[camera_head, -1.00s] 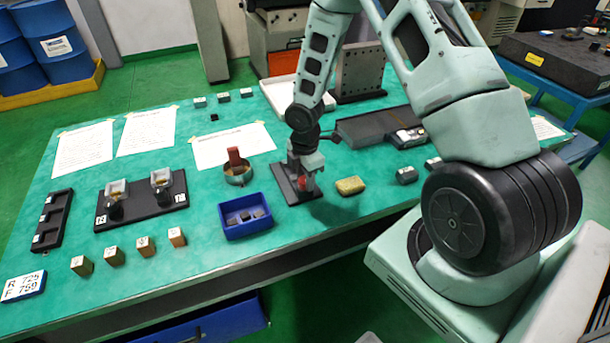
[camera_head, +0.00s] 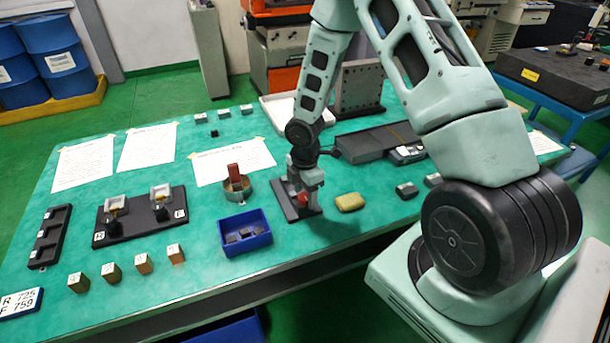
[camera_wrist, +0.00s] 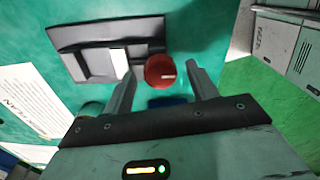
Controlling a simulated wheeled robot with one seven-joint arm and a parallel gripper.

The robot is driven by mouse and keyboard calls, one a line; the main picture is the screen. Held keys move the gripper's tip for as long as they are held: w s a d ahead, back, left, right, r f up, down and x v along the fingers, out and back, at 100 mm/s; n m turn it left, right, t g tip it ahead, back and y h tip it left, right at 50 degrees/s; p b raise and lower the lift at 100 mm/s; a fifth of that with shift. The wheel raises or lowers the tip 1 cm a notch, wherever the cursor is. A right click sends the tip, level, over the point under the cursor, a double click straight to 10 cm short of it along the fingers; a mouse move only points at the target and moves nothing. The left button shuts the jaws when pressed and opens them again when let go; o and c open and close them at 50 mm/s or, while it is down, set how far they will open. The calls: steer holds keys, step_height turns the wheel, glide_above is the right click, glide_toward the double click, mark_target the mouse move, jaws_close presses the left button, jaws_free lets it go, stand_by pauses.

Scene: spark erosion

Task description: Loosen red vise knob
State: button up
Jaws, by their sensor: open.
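The red vise knob (camera_wrist: 160,71) is a round red cap with a small white mark on top, seen in the wrist view between my fingertips. It also shows in the head view (camera_head: 304,199) under my gripper. The vise (camera_wrist: 100,47) has a dark flat base and a light block beside the knob; in the head view its base (camera_head: 289,210) lies on the green table. My gripper (camera_wrist: 162,72) is open, with one finger on each side of the knob. A gap shows on the knob's right; on the left the finger is close, and I cannot tell whether it touches.
A blue bin (camera_head: 246,246) with dark blocks stands left of the vise. A yellow sponge-like block (camera_head: 350,202) lies to the right. A round tin (camera_head: 237,189) with a red piece stands behind the bin. Paper sheets (camera_head: 233,160) lie farther back.

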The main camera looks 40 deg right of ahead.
mark_target(305, 196)
step_height(305, 196, up, 17)
stand_by(0.4)
stand_by(0.5)
